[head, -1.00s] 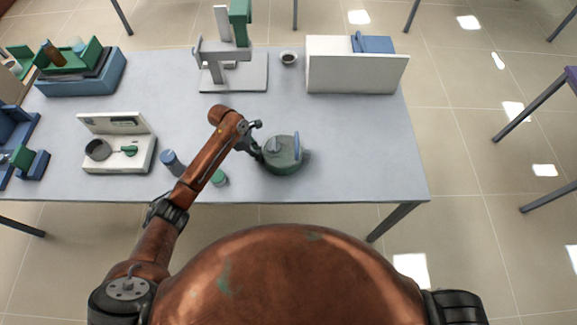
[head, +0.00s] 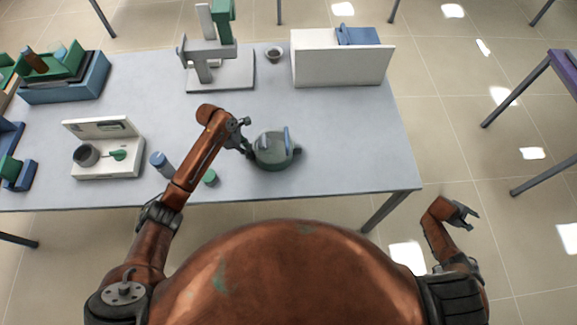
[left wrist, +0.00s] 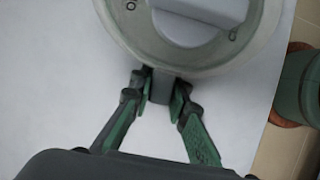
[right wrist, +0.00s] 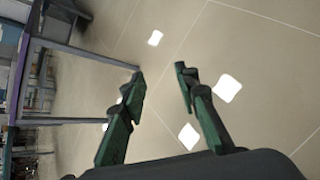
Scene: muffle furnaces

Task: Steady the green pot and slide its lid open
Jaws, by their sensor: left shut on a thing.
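The green pot (head: 272,160) stands upright near the front edge of the table. My left gripper (head: 247,148) is at the pot's left side. In the left wrist view, my left gripper (left wrist: 161,90) is shut on a grey tab (left wrist: 161,88) at the pot's rim, one finger on each side. My right gripper (head: 464,213) is open and empty, off the table to the right; it also shows in the right wrist view (right wrist: 160,75).
A small green-topped jar (head: 210,177) and a blue cylinder (head: 162,164) stand left of the pot, close to my left arm. A white box (head: 340,68) and a grey stand (head: 220,77) are behind. The table right of the pot is clear.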

